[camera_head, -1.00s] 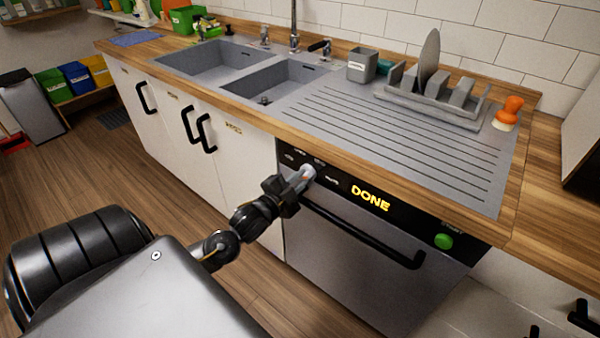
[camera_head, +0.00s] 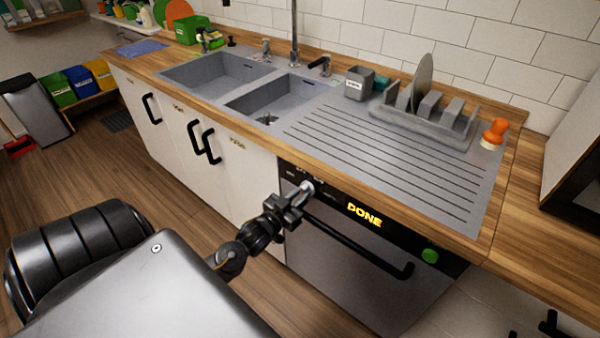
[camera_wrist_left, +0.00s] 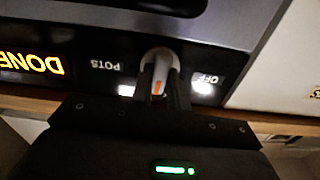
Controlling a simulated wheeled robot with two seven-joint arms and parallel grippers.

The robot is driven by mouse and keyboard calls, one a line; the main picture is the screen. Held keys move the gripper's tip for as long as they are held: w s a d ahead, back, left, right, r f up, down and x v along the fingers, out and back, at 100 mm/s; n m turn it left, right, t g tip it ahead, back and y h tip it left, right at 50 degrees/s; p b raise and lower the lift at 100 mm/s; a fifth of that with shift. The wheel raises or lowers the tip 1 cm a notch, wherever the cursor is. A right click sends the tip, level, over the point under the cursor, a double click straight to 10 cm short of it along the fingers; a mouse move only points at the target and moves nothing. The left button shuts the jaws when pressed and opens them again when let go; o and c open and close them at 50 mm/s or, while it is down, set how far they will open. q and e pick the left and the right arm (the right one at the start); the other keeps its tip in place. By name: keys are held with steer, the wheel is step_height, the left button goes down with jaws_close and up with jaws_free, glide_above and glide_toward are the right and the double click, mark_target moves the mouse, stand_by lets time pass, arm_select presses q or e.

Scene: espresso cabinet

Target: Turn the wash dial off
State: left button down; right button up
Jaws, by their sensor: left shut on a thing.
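The wash dial (camera_wrist_left: 157,62) is a small pale knob with an orange mark on the dishwasher's black panel. In the left wrist view the picture is upside down, with the word POTS on the dial's left and OFF on its right. The orange mark points down in that picture, between the two words. My left gripper (camera_wrist_left: 161,90) is shut on the dial, one finger on each side of it. In the head view my left gripper (camera_head: 300,191) reaches the panel's left end and partly hides the dial. My right gripper is not in view.
The dishwasher (camera_head: 345,270) shows a lit DONE display (camera_head: 364,215), a green button (camera_head: 430,256) and a black bar handle (camera_head: 360,250) below the panel. Above are the sink and drainer (camera_head: 385,160) with a dish rack (camera_head: 425,125). Floor is free in front of the cabinets.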

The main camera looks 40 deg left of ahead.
arm_select(q)
steer(key=shift+r+n+p, duration=0.15)
steer(key=shift+n+p, duration=0.45)
steer(key=shift+n, duration=0.4)
steer(key=n+p, duration=0.1)
steer(key=n, duration=0.1)
steer(key=shift+n+p, duration=0.3)
steer(key=shift+p, duration=0.1)
steer(key=shift+n+p, duration=0.55)
steer(key=shift+n, duration=0.45)
steer(key=n+p, duration=0.2)
steer(key=n, duration=0.2)
steer(key=shift+p, duration=0.35)
steer(key=n+p, duration=0.2)
steer(key=n, duration=0.2)
steer(key=shift+n, duration=0.5)
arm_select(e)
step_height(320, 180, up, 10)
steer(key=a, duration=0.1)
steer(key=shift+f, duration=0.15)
arm_select(q)
steer(key=shift+f, duration=0.2)
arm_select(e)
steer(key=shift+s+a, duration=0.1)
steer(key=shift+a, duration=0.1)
